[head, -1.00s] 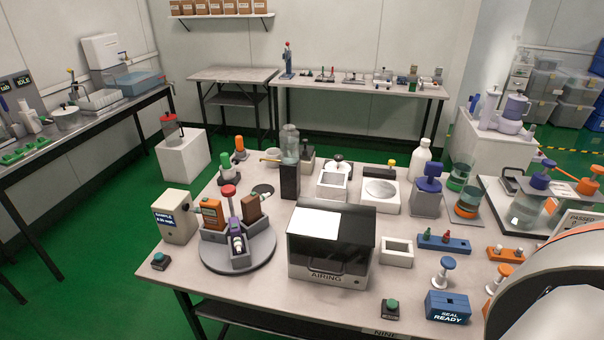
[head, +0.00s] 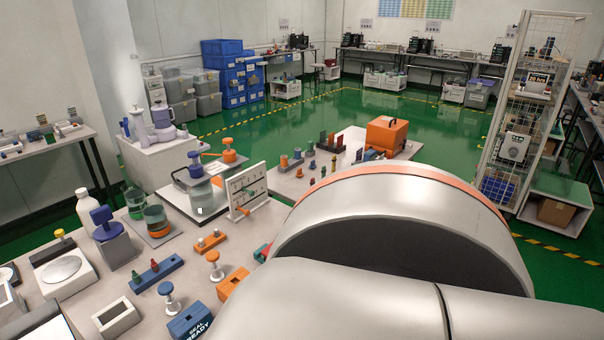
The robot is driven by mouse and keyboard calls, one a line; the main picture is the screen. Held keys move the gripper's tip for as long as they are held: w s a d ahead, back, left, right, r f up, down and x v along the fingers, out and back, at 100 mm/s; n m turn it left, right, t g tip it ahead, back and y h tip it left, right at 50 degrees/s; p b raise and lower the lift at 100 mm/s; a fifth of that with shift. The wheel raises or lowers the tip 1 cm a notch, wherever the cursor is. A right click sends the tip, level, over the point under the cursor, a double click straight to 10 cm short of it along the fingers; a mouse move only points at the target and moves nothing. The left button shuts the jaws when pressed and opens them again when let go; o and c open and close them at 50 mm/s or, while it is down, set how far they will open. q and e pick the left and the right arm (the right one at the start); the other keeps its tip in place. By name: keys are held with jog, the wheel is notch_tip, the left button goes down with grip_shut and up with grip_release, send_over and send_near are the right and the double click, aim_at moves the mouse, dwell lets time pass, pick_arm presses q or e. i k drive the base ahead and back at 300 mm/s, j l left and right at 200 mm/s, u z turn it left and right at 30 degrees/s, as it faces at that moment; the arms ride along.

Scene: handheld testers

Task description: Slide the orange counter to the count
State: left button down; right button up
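An upright white panel (head: 262,202) stands at the right side of the near table, with slanting rows and small dark, green and reddish marks. Neither of my grippers is in view. A large pale link of my own arm fills the lower right and hides part of the table.
A blue SEAL READY block (head: 190,322), a blue peg bar (head: 157,275) and a glass vessel with orange and blue fittings (head: 205,195) crowd the near table. Another table with an orange box (head: 387,134) lies behind. Green floor (head: 330,100) is open beyond.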

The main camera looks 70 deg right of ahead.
aim_at(247, 213)
jog(key=z, duration=1.95)
jog(key=k+l+z, duration=0.25)
jog(key=i+j, duration=0.05)
jog(key=i, duration=0.05)
